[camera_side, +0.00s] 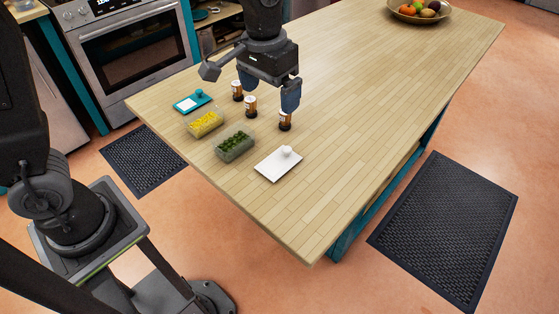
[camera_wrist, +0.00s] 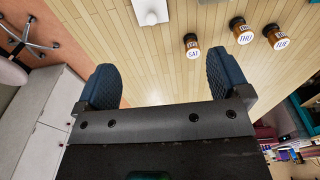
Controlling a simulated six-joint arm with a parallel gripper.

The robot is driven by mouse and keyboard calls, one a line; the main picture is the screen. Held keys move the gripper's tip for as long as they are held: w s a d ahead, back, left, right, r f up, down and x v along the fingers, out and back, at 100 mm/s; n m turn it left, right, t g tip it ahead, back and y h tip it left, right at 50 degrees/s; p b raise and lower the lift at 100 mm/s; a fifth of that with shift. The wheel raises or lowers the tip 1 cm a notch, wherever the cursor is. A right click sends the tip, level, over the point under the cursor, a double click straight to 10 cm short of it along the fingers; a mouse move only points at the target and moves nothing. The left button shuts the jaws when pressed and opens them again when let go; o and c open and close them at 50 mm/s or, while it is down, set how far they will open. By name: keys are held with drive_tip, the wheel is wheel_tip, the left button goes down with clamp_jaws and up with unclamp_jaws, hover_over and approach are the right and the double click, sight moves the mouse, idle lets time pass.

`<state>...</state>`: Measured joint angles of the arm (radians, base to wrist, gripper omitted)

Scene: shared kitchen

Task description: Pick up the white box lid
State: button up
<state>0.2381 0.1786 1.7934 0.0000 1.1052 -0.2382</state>
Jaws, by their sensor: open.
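The white box lid (camera_side: 279,163) lies flat on the wooden counter (camera_side: 375,100), near its front edge, with a round white knob on top. In the wrist view the white lid (camera_wrist: 150,10) is at the top edge and partly cut off. My gripper (camera_side: 265,92) is open above the counter, farther back than the lid and apart from it. Its two blue fingers also show in the wrist view (camera_wrist: 165,82), with nothing between them.
Several brown jars stand under and beside my gripper, one of them (camera_side: 285,121) close to a finger.

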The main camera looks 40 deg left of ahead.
sight(284, 153)
drive_tip(key=shift+g, duration=0.4)
drive_tip(key=f, duration=0.5)
drive_tip(key=w+d+f, duration=0.1)
drive_tip(key=f, duration=0.5)
drive_tip(key=d+f, duration=0.1)
drive_tip(key=f, duration=0.4)
drive_tip(key=shift+w+d+f, duration=0.1)
drive_tip(key=shift+w+f, duration=0.05)
drive_tip(key=shift+w, duration=0.2)
drive_tip(key=shift+c, duration=0.3)
drive_tip(key=c, duration=0.9)
